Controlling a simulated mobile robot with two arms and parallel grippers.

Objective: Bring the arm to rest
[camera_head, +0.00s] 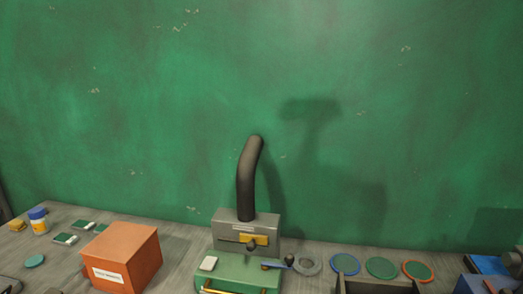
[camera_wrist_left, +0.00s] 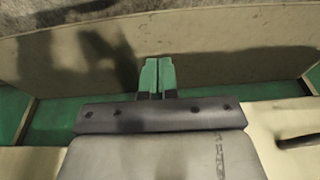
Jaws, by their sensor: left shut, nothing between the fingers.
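My left gripper (camera_wrist_left: 158,78) shows in the left wrist view, with its two green fingertips together and nothing between them. It is in front of a plain beige-grey panel (camera_wrist_left: 230,60), and I cannot tell how far apart they are. Neither of my grippers shows in the head view, and my right gripper is in no view.
The head view shows a workbench (camera_head: 190,238) against a green wall (camera_head: 150,110). A machine with a dark curved pipe (camera_head: 246,185) stands mid-bench. An orange box (camera_head: 122,257) stands left of it. Round discs (camera_head: 382,267) lie right, behind a dark open bin (camera_head: 375,287).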

